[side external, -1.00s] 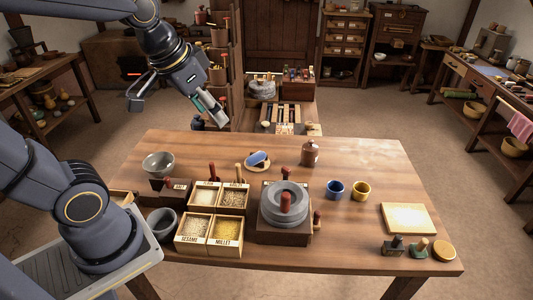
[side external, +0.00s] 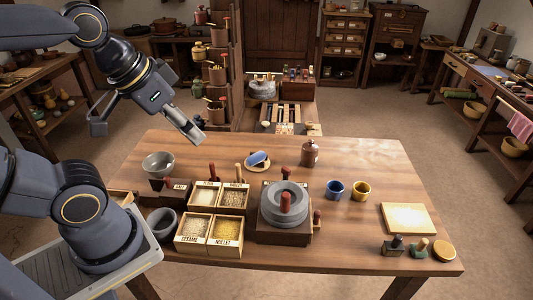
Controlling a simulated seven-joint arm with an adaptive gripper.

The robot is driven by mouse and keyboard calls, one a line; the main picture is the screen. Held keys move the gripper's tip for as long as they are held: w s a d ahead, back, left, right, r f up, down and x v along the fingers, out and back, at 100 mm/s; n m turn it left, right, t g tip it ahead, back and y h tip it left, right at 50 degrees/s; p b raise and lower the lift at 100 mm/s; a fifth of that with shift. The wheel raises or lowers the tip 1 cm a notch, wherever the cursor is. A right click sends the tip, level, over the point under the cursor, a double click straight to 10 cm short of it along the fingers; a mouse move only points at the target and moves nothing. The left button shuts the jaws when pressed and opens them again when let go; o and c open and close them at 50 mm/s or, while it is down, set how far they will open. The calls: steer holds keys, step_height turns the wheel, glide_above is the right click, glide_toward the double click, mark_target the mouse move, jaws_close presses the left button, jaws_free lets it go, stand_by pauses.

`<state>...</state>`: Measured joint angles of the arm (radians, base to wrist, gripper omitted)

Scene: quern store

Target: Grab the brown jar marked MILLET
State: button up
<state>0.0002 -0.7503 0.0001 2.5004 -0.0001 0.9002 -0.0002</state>
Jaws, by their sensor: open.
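A brown jar (side external: 310,152) with a knobbed lid stands upright near the back edge of the wooden table, right of the blue brush. No marking on it can be read from here. The word MILLET shows on the front of a wooden bin of yellow grain (side external: 226,236), at the front left of the table. My gripper (side external: 148,134) is open and empty, in the air over the table's back left corner. It is well to the left of the jar and touches nothing.
A stone quern (side external: 285,207) with a red-brown handle stands mid-table in front of the jar. A grey bowl (side external: 158,164) sits below my gripper.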

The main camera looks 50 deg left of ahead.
stand_by(0.3)
steer(key=o, duration=0.6)
steer(key=shift+o, duration=0.2)
